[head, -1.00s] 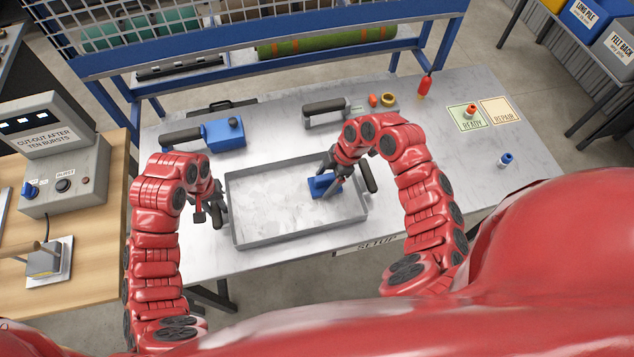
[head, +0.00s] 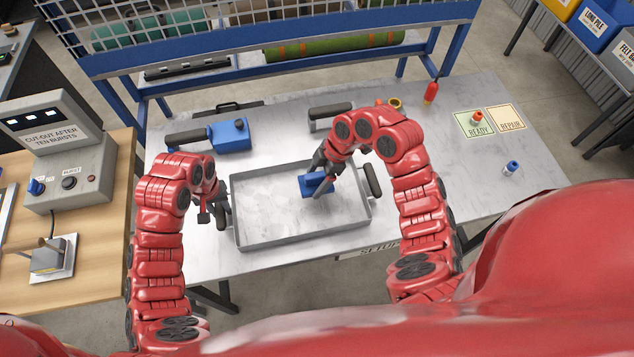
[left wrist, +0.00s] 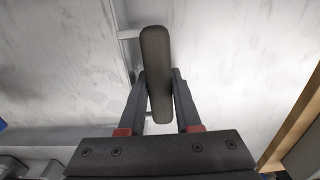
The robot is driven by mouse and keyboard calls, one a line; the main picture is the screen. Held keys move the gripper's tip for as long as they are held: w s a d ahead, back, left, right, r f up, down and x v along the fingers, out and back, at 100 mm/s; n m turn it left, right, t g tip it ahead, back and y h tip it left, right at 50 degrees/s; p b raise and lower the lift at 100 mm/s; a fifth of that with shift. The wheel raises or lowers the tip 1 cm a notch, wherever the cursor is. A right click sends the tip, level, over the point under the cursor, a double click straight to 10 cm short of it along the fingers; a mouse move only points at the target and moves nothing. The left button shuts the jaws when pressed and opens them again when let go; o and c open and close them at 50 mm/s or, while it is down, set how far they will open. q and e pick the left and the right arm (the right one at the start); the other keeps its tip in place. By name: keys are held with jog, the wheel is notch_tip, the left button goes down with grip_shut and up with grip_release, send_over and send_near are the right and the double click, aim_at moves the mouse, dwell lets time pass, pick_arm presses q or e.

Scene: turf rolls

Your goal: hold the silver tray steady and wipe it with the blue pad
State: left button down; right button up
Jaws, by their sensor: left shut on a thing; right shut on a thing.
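The silver tray (head: 305,238) lies on the grey table, with a dark grip handle at each short end. My left gripper (head: 222,210) is at the tray's left end. In the left wrist view the left handle (left wrist: 156,60) sits between its fingers (left wrist: 158,90), which are shut on it. The blue pad (head: 309,188) is inside the tray, right of its middle and towards the back. My right gripper (head: 321,176) is shut on the pad from above. Its fingers cover part of the pad. The tray floor shows only faint grey marks.
A blue tool with a dark handle (head: 229,136) lies behind the tray. A blue-capped item (head: 511,168) stands at right. The table right of the tray is mostly clear.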

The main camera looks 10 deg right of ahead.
aim_at(316, 175)
jog(key=shift+d+r, duration=0.1)
jog(key=shift+r, duration=1.5)
pick_arm(q)
jog(key=c, duration=0.5)
grip_release()
jog(key=shift+r, duration=3.7)
